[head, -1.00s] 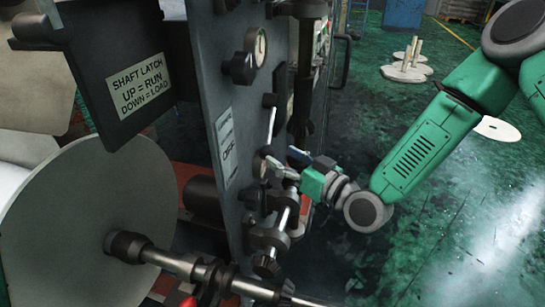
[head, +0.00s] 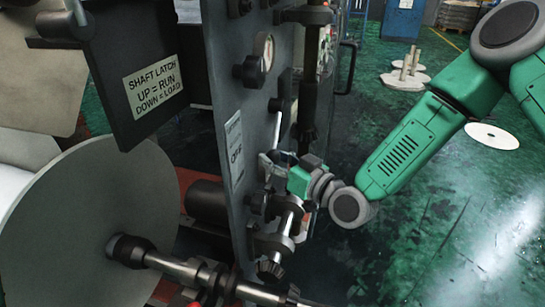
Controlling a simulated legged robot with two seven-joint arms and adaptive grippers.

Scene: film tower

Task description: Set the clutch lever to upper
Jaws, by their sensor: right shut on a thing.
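The clutch lever (head: 277,130) is a thin pale rod with a dark knob at its upper end. It stands nearly upright beside the edge of the grey machine panel (head: 220,90), to the right of a white label plate (head: 235,150) that reads OFF at its lower part. My right gripper (head: 270,165) is at the lower part of the lever, close to the panel. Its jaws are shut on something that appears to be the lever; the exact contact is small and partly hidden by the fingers. My left gripper is out of view.
A dark shaft latch plate (head: 135,70) and a large pale disc (head: 85,220) on a metal shaft (head: 180,265) are at left. Shafts and clamps (head: 285,225) sit just below my right gripper.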

